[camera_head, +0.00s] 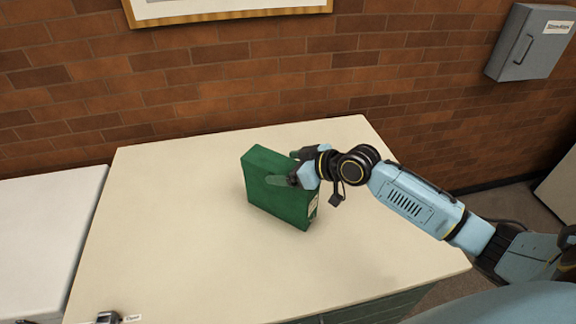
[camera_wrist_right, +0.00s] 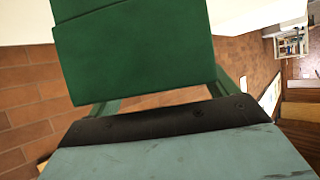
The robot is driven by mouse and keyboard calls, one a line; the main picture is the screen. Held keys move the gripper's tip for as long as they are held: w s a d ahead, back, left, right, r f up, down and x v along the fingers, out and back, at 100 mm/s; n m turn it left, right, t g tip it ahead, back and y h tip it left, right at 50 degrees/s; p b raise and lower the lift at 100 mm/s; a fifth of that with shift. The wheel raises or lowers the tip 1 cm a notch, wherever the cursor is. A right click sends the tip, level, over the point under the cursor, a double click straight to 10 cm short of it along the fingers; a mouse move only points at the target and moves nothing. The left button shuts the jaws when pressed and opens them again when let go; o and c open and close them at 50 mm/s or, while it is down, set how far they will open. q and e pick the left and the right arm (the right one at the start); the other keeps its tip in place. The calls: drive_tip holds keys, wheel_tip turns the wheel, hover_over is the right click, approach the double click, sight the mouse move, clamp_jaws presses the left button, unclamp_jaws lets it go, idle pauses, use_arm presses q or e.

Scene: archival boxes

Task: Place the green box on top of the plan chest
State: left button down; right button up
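The green box (camera_head: 272,193) is upright over the pale top of the plan chest (camera_head: 170,240), near its middle. Its lower edge appears at or very near the top; a gap cannot be made out. My right gripper (camera_head: 288,167) reaches in from the right with one finger along the near broad face and the other behind the box. In the right wrist view the green box (camera_wrist_right: 140,55) fills the space ahead between the fingers, hiding part of the left one. The fingers appear to be against its sides. My left gripper is not in view.
A lower white surface (camera_head: 40,225) adjoins the chest on the left. A small dark object (camera_head: 107,317) is at the chest's front left corner. A brick wall (camera_head: 250,70) stands behind, with a grey wall cabinet (camera_head: 530,42). The chest top around the box is clear.

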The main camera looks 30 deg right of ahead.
drive_tip(key=shift+r, duration=0.2)
drive_tip(key=v, duration=1.2)
drive_tip(key=shift+f, duration=0.1)
